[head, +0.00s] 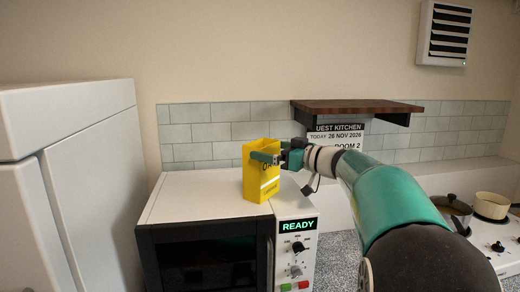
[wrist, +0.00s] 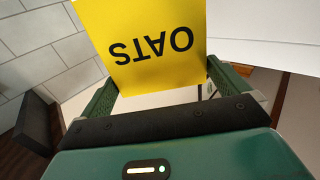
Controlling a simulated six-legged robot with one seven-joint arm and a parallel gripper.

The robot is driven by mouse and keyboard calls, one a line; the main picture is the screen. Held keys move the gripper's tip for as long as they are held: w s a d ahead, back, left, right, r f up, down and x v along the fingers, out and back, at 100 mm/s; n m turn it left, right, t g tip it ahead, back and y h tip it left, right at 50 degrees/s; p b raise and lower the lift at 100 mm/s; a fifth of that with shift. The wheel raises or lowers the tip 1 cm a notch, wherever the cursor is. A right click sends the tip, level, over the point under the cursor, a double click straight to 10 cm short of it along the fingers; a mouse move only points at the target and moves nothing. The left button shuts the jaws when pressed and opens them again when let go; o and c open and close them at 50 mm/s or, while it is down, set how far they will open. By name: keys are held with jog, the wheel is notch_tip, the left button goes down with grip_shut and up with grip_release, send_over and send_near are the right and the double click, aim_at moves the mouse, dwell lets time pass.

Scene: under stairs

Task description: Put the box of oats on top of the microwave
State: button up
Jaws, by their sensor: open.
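The yellow box of oats (head: 258,187) stands upright on the white top of the microwave (head: 193,193), near its right front part. In the wrist view the box (wrist: 143,70) shows its OATS lettering upside down. My gripper (head: 268,157) is at the upper part of the box in the head view. Its green fingers (wrist: 160,85) are open, one on each side of the box. Whether either finger touches the box I cannot tell. The microwave has a dark door and a panel reading READY.
A white fridge-like cabinet (head: 70,190) stands to the left. A dark wooden shelf (head: 355,105) and a sign (head: 336,138) are on the wall behind my arm. A hob with pots (head: 491,206) is at the right. The left part of the microwave top is clear.

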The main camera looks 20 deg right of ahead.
jog(key=v, duration=0.6)
jog(key=shift+s, duration=0.25)
jog(key=shift+d, duration=0.15)
notch_tip(320, 180, up, 4)
jog(key=a+m+t+h, duration=0.2)
jog(key=m+t+h, duration=0.1)
jog(key=t+h, duration=0.15)
jog(key=s+a+f+m+g+h, duration=0.2)
jog(key=s+a+f+g, duration=0.5)
jog(key=s+f, duration=0.6)
jog(key=s+a+f+m+g+h, duration=0.1)
jog(key=s+a+f+g+h, duration=0.2)
jog(key=s+a+f+g, duration=0.4)
jog(key=s+a+f, duration=0.3)
jog(key=s+f, duration=0.4)
jog(key=s, duration=0.1)
jog(key=shift+s+m, duration=0.3)
jog(key=shift+m, duration=0.1)
